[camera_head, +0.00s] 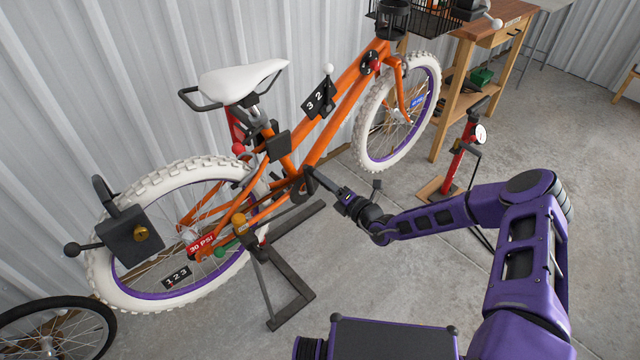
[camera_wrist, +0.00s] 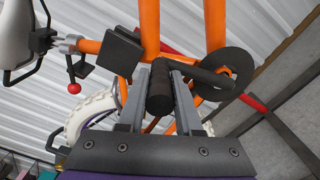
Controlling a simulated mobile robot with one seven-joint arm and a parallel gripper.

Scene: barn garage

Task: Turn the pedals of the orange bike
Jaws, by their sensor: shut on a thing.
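The orange bike (camera_head: 345,85) stands against the corrugated wall, with a white seat (camera_head: 240,78), white tires and purple rims. In the wrist view its orange frame tubes (camera_wrist: 150,30) rise behind my gripper. My gripper (camera_head: 318,181) reaches the bike's crank area from the right. In the wrist view my gripper (camera_wrist: 160,85) has its two grey fingers on either side of a dark cylindrical pedal (camera_wrist: 160,90) and is shut on it. A crank arm (camera_wrist: 210,78) runs from the pedal to a round dark disc (camera_wrist: 232,68). The far pedal cannot be made out.
A dark stand (camera_head: 285,285) holds the bike's rear. A black lock box (camera_head: 135,235) hangs at the rear wheel. A red pump (camera_head: 460,160) and a wooden workbench (camera_head: 465,75) stand to the right. A loose wheel (camera_head: 55,330) lies lower left. Concrete floor lies open around my arm.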

